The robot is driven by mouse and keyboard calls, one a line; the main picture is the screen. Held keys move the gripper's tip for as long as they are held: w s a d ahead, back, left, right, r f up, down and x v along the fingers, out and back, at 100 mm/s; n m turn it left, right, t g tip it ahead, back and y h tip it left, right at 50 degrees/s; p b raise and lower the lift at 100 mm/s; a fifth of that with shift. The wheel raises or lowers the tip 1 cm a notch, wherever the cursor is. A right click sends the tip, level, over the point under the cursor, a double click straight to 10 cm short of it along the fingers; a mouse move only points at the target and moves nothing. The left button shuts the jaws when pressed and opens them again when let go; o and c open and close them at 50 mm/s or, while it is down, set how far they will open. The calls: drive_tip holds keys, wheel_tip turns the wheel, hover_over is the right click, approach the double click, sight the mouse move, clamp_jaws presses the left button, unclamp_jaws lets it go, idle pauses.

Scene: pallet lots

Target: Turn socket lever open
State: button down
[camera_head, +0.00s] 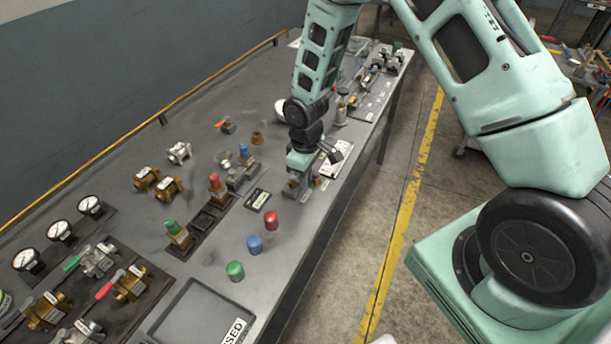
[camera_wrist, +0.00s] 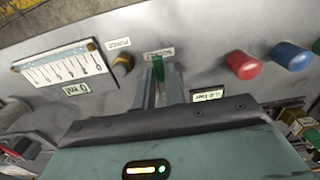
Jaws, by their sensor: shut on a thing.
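My gripper (camera_head: 299,172) is low over the bench near its right edge, pointing down at a small socket fitting (camera_head: 290,188) mostly hidden under it. In the wrist view my gripper (camera_wrist: 160,80) has its two fingers close together around a narrow green piece (camera_wrist: 159,69), which looks like the socket lever. The fingers hide most of it, and I cannot tell the lever's angle. A small white label lies just beyond the fingertips.
Red (camera_head: 271,220), blue (camera_head: 255,244) and green (camera_head: 235,270) caps stand on the bench (camera_head: 300,240) near the gripper. A scale panel (camera_wrist: 62,70) and a knob (camera_wrist: 122,62) lie left of the fingers in the wrist view. Valves and gauges fill the bench's left side.

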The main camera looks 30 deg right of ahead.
drive_tip(key=c, duration=1.5)
unclamp_jaws()
drive_tip(key=shift+o, duration=0.2)
wheel_tip(320, 180, up, 18)
drive_tip(key=b, duration=0.2)
drive_tip(key=shift+f+b, duration=0.25)
drive_tip(key=shift+b, duration=0.1)
